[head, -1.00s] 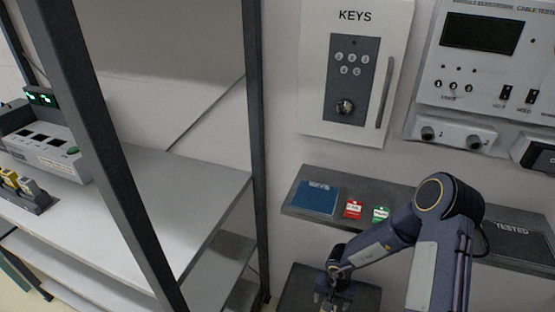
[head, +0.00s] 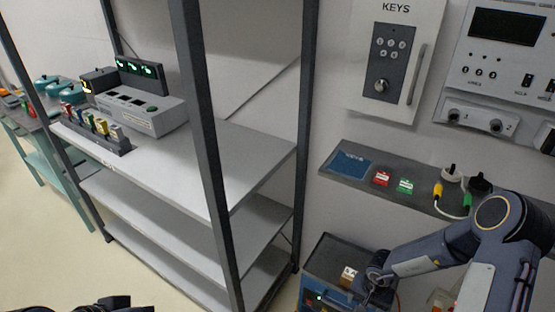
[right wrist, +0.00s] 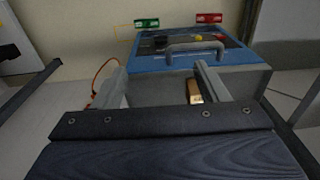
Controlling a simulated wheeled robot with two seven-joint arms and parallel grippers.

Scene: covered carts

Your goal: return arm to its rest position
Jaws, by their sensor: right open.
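My right arm (head: 475,240) reaches in from the right in the head view. Its gripper (head: 372,292) is low, beside a blue cart (head: 318,268) with a dark top. In the right wrist view the two fingers of the right gripper (right wrist: 157,80) stand wide apart. A blue case with a grey handle (right wrist: 196,47) lies beyond them. A small tan block (right wrist: 194,92) shows near the right finger and is not gripped. A dark part of my left arm shows at the bottom left edge of the head view; its fingers cannot be made out.
A grey shelf rack (head: 240,160) with upright posts stands left of the arm, holding a device (head: 140,108). A wall ledge (head: 415,195) carries a blue booklet (head: 352,163), red and green tags and plugs. A key cabinet (head: 398,60) hangs above. Floor at lower left is clear.

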